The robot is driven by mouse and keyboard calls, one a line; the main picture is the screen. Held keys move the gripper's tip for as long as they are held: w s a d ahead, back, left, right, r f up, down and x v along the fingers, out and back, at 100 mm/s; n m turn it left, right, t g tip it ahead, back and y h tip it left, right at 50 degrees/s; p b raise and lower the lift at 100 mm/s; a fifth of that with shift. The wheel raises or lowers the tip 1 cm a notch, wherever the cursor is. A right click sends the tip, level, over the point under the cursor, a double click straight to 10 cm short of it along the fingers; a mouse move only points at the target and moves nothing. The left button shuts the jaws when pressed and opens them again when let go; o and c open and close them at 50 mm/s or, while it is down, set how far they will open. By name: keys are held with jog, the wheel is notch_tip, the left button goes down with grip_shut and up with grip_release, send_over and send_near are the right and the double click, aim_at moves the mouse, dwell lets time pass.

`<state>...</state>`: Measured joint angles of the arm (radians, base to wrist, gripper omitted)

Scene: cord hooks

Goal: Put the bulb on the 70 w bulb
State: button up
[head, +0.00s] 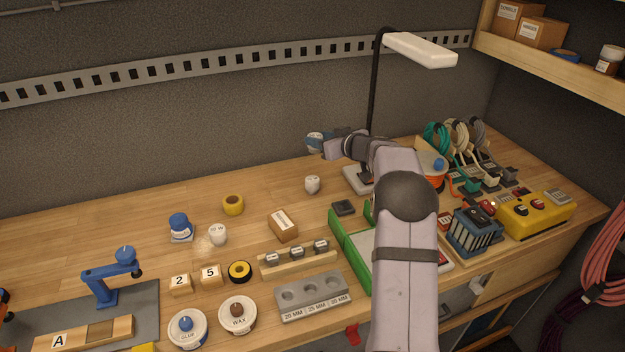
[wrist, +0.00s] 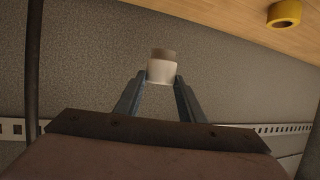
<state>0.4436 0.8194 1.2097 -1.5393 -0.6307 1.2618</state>
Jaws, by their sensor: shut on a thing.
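My gripper (head: 321,144) is raised above the back of the bench, in front of the grey wall. In the wrist view its two blue fingers (wrist: 161,80) are shut on a white bulb (wrist: 162,69) with a grey-brown end. A white bulb (head: 217,235) with a small label ending in "W" stands on the bench at left centre; its number is hard to read. Another white bulb (head: 312,185) stands on the bench below my gripper, its label too small to read. The held bulb is apart from both.
A yellow tape roll (head: 233,205) and a blue-capped jar (head: 180,227) are near the labelled bulb. A cardboard box (head: 284,225) lies to its right. A desk lamp (head: 420,48) rises behind my arm. The back left of the bench is clear.

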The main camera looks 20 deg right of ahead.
notch_tip(320, 180, down, 10)
jog(key=a, duration=0.1)
dwell(1.0)
jog(key=shift+s+f, duration=0.1)
jog(key=shift+f, duration=0.1)
jog(key=o, duration=1.1)
jog(key=shift+c, duration=0.2)
jog(key=shift+r, duration=0.15)
jog(key=b+v, duration=0.2)
jog(key=v, duration=1)
jog(key=shift+b, duration=0.35)
jog(key=shift+a, duration=0.1)
